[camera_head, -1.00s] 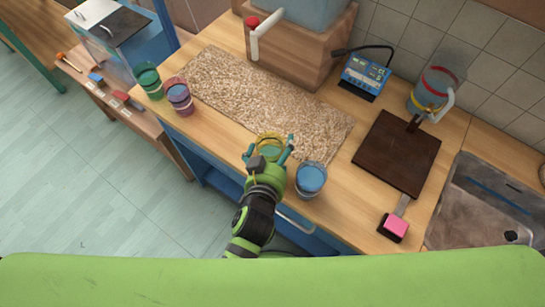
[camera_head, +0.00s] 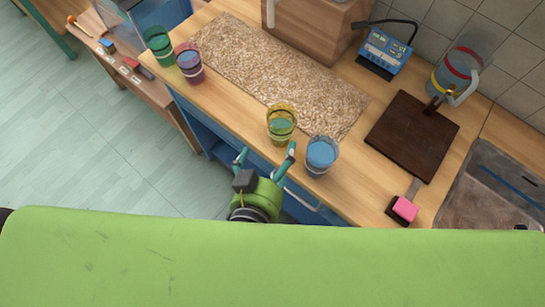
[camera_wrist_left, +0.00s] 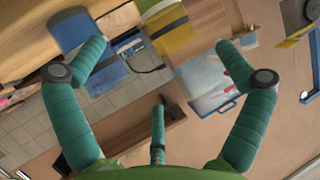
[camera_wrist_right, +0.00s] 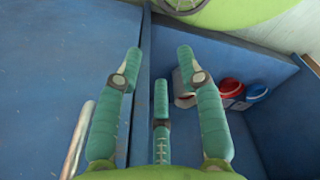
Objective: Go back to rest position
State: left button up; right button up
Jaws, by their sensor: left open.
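My left gripper (camera_head: 266,152) is open and empty at the counter's front edge, just in front of a yellow-rimmed glass (camera_head: 281,125) and apart from it. In the left wrist view its teal fingers (camera_wrist_left: 161,48) are spread, with blurred yellow and blue glasses beyond them. The yellow-rimmed glass stands upright at the front edge of the speckled mat (camera_head: 275,72). My right gripper (camera_wrist_right: 158,54) shows only in its own wrist view, fingers apart and nothing between them, facing blue panels.
A blue glass (camera_head: 321,154) stands right of the yellow one. Purple (camera_head: 190,63) and green (camera_head: 158,45) glasses stand at the left. A dark board (camera_head: 412,136), pink-topped block (camera_head: 405,208), blue device (camera_head: 384,52) and jug (camera_head: 461,75) are at the right. Red and blue-lidded containers (camera_wrist_right: 232,90) lie near the right gripper.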

dwell(0.4)
pick_arm(q)
jog(key=s+a+f+n+g+y, duration=0.1)
jog(key=s+a+f+g, duration=0.1)
jog(key=a+f+g, duration=0.5)
jog(key=s+a+f+g+y, duration=0.1)
jog(key=a+f+g+y, duration=0.15)
jog(key=a, duration=0.85)
jog(key=s+f+g, duration=0.1)
jog(key=s+f, duration=0.1)
jog(key=f, duration=1.1)
jog(key=s+f, duration=0.2)
jog(key=f, duration=1)
jog(key=s+a+f+g, duration=0.1)
jog(key=s+a+f, duration=0.1)
jog(key=s+f, duration=1)
jog(key=shift+s+a+f, duration=0.15)
jog(key=shift+s+a, duration=0.2)
jog(key=shift+s, duration=0.45)
jog(key=shift+h, duration=0.25)
